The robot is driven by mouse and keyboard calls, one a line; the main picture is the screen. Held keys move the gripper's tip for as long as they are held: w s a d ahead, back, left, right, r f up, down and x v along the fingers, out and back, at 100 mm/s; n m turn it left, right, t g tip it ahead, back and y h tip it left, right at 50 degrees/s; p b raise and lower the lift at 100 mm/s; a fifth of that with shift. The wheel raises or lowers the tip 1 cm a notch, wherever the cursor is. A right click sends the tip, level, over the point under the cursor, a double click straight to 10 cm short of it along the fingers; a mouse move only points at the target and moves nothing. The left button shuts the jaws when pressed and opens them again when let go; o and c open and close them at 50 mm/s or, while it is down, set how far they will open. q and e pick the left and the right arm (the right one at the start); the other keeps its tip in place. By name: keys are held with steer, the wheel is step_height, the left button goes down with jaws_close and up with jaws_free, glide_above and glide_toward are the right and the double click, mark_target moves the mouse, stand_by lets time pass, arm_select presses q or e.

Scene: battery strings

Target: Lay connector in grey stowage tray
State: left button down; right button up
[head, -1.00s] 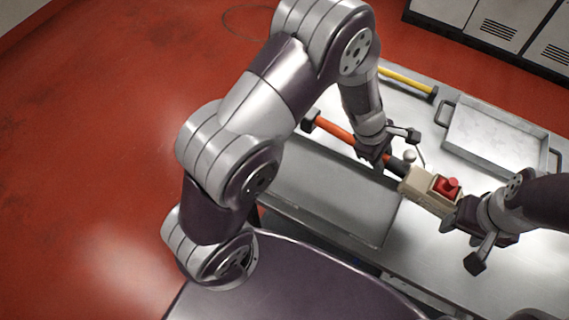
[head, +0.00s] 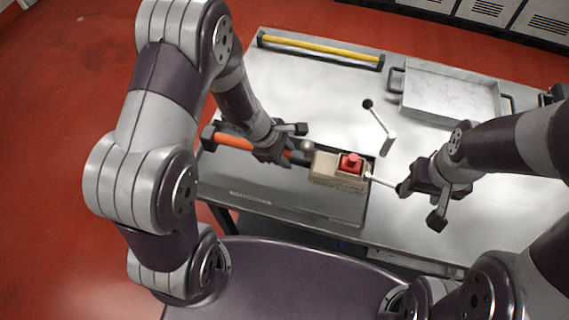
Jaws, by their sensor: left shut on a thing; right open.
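The connector, a beige block (head: 325,166) with a red top part (head: 350,163), is near the middle of the head view. An orange bar or cable (head: 232,141) runs toward it from the left, passing behind my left wrist. My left gripper (head: 285,150) is shut around the dark section between the orange length and the block; its fingers partly hide the grip. My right gripper (head: 404,187) is open, right of the block, near a thin pale rod (head: 383,181). A grey tray with side handles (head: 450,73) stands at the back right. A shallow grey tray-like area (head: 280,190) lies below the connector.
A yellow bar with black ends (head: 320,47) lies along the back of the metal table (head: 310,90). A small lever with a black knob (head: 368,104) stands behind the connector. The table's back middle is clear. Grey cabinets (head: 485,10) stand beyond.

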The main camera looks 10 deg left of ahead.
arm_select(q)
step_height(320, 180, down, 4)
steer(key=shift+r+b, duration=0.2)
steer(key=shift+b, duration=0.3)
steer(key=shift+a+f, duration=0.1)
steer(key=shift+f, duration=0.15)
